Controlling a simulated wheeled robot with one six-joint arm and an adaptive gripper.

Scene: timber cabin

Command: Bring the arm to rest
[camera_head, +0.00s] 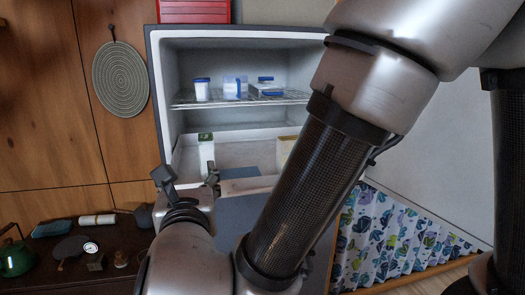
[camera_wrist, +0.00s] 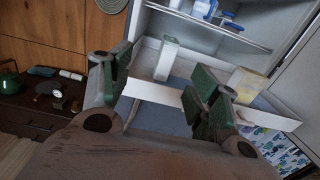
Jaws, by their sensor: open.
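My gripper (camera_wrist: 160,90) is open, with its two fingers spread apart and nothing between them. In the head view my gripper (camera_head: 188,180) is in front of the open fridge, near its lower drawer, and my arm crosses the picture to the right of it. The fridge (camera_head: 152,95) stands open with a wire shelf and a pull-out drawer (camera_wrist: 150,92). A white carton (camera_head: 206,152) stands in the drawer; it also shows in the wrist view (camera_wrist: 166,58) beyond the fingers. A yellowish carton (camera_wrist: 246,84) stands farther right in the drawer.
Blue-lidded containers (camera_head: 202,90) sit on the wire shelf (camera_head: 220,102). A dark counter (camera_head: 65,278) at the lower left holds a green kettle (camera_head: 16,258), a dial (camera_head: 91,247) and other small items. A round woven mat (camera_head: 120,78) hangs on the wooden wall. A patterned curtain (camera_head: 390,235) hangs at right.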

